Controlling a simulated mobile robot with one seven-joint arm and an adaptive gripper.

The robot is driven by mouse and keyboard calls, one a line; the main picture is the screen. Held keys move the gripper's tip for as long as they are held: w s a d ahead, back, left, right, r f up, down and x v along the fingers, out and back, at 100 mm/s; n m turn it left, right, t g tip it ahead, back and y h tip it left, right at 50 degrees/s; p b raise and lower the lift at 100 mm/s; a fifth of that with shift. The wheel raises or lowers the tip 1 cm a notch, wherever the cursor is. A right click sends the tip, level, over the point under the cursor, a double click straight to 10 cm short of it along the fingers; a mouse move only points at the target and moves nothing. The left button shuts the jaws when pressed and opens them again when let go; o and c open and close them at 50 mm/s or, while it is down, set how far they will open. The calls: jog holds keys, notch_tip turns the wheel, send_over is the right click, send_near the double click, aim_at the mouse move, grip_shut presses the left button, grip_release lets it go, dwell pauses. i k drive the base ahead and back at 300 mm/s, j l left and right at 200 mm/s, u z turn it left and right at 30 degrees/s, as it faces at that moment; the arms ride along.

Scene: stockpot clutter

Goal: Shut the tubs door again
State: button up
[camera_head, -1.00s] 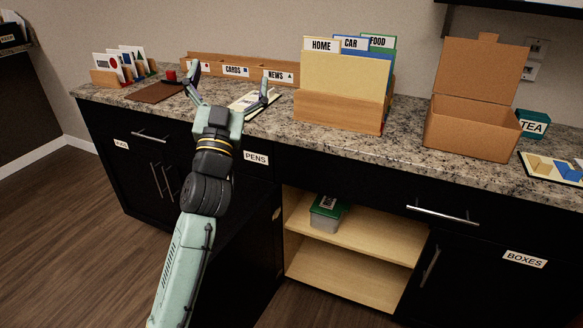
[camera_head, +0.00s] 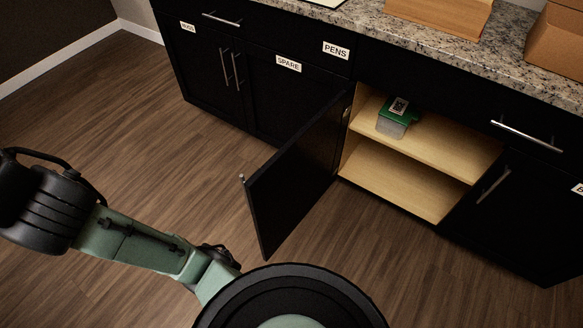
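The open cabinet door (camera_head: 296,180) is a black panel that stands swung out to the left of its compartment. It is hinged at the compartment's left side, and a bit of its handle (camera_head: 242,178) shows at its free edge. The lit compartment has two wooden shelves, and a tub (camera_head: 396,119) with a green lid sits on the upper shelf (camera_head: 437,142). The lower shelf (camera_head: 400,187) looks empty. My arm reaches out of view at the left edge, so my gripper is not visible.
Closed cupboards labelled MUGS (camera_head: 188,27) and SPARE (camera_head: 289,63) are at the left. A PENS drawer (camera_head: 336,50) is above the door. A closed cupboard (camera_head: 520,205) is at the right. The wood floor (camera_head: 160,150) left of the door is clear.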

aim_at(279, 195)
jog(key=i+j, duration=0.3)
jog(key=j, duration=0.15)
jog(key=i+j, duration=0.3)
jog(key=j, duration=0.15)
jog(key=i+j, duration=0.6)
jog(key=j, duration=0.25)
jog(key=i+j, duration=0.25)
jog(key=j, duration=0.2)
jog(key=i+j+z, duration=0.1)
jog(key=z, duration=0.3)
jog(key=j+z, duration=0.15)
jog(key=z, duration=0.25)
jog(key=i+j+z, duration=0.1)
jog(key=z, duration=0.25)
jog(key=j+z, duration=0.1)
jog(key=z, duration=0.9)
jog(key=k+u, duration=0.15)
jog(key=k, duration=0.3)
jog(key=k+j+u, duration=0.2)
jog(key=k, duration=0.25)
